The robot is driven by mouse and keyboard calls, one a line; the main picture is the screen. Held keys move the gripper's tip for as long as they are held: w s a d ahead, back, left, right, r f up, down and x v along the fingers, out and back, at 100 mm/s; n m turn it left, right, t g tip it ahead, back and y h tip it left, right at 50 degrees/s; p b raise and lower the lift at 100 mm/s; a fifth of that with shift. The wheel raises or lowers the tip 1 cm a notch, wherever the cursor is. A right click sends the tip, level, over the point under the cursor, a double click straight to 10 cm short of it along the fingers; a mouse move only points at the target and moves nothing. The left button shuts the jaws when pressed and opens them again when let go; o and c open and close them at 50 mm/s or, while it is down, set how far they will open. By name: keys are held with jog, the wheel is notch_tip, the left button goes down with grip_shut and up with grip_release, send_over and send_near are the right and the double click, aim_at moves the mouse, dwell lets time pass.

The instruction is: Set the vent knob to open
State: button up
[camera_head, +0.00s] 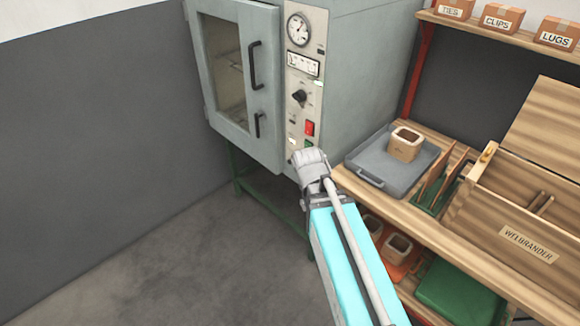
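A grey oven cabinet (370,60) stands at the back, its windowed door (225,70) closed. A narrow light control panel (304,75) runs down beside the door. A black knob (299,96) sits at mid-panel, with small markings around it too small to read. I cannot tell from the label whether it is the vent knob. My gripper (306,157) is at the lower end of the panel, below the black knob and apart from it. It covers the panel's bottom part, and its fingers are not clear enough to show whether they are open.
A red switch (309,128) and a round gauge (298,30) are on the panel. Open floor (180,260) lies at left.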

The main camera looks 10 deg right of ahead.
jog(key=w+f+m+t+h+b, duration=0.1)
jog(key=w+f+m+h+b, duration=0.25)
jog(key=w+f+b, duration=0.35)
jog(key=m+t+h+b, duration=0.6)
jog(key=t+h+b, duration=0.35)
jog(key=b, duration=1.25)
send_near(289, 162)
jog(key=v, duration=0.3)
jog(key=shift+w+a+r+g, duration=0.1)
jog(key=shift+a+r+g, duration=0.1)
jog(key=shift+a+g, duration=0.05)
jog(key=shift+d, duration=0.1)
jog(key=x, duration=1.3)
jog(key=shift+w+d+f, duration=0.1)
jog(key=shift+w+d, duration=0.1)
jog(key=shift+d, duration=0.05)
grip_shut()
